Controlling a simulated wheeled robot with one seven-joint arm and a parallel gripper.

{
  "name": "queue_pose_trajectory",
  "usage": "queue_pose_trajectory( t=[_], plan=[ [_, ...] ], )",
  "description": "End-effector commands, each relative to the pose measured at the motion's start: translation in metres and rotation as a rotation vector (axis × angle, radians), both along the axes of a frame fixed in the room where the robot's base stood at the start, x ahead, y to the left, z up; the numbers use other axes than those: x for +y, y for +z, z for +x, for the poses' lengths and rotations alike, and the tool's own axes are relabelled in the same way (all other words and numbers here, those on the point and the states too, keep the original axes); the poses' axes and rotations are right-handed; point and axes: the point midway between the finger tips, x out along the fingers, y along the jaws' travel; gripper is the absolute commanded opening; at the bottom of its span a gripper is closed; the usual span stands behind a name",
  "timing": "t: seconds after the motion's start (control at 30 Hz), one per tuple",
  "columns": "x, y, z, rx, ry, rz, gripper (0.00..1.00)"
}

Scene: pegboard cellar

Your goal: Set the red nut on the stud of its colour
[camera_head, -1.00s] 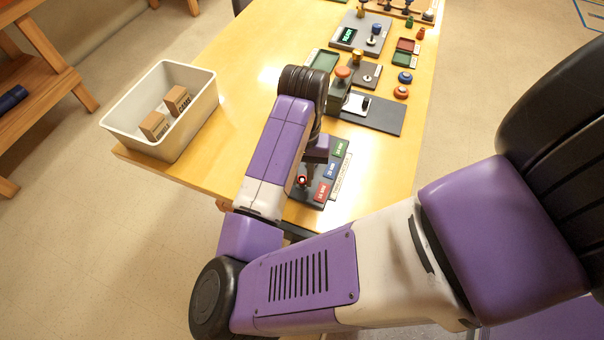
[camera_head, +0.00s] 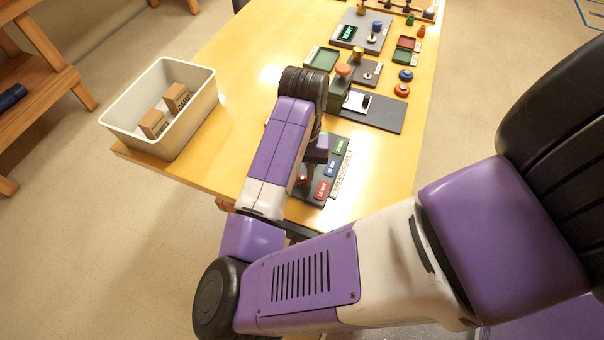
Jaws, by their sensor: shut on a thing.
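The dark stud board (camera_head: 313,199) lies near the table's front edge, with red, blue and green labels along its right side. My gripper (camera_head: 305,172) points down over the board's left part, mostly hidden by my own arm. It is shut on the small red nut (camera_head: 303,181), which shows at the red-label end of the board. I cannot tell whether the nut touches its stud or is just above it. The other studs are hidden behind my arm and gripper.
A white bin (camera_head: 190,130) with two small cartons stands at the table's left. Behind the board are a dark plate (camera_head: 385,118), a post with an orange knob (camera_head: 344,70), green and red trays, and blue and orange round pieces (camera_head: 402,90).

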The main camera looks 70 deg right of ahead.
Motion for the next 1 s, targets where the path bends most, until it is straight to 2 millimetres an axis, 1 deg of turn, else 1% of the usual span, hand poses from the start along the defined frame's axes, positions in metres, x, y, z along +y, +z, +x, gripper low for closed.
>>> queue_pose_trajectory(
  t=[0.4, 0.43, 0.53, 0.57, 0.77, 0.8, 0.87, 0.9, 1.0],
  plan=[
    [-0.0001, -0.0022, -0.0002, 0.0, 0.0, 0.0, 0.0],
    [-0.0001, -0.0022, -0.0002, 0.0, 0.0, 0.0, 0.23],
    [-0.0001, -0.0021, -0.0002, 0.0, 0.0, 0.0, 0.43],
    [-0.0001, -0.0021, -0.0002, 0.0, 0.0, 0.0, 0.47],
    [-0.0001, -0.0021, -0.0002, 0.0, 0.0, 0.0, 0.47],
    [-0.0001, -0.0022, -0.0002, 0.0, 0.0, 0.0, 0.51],
    [-0.0001, -0.0021, -0.0002, 0.0, 0.0, 0.0, 0.63],
    [-0.0001, -0.0021, -0.0002, 0.0, 0.0, 0.0, 0.65],
    [-0.0001, -0.0021, -0.0002, 0.0, 0.0, 0.0, 0.65]
  ],
)
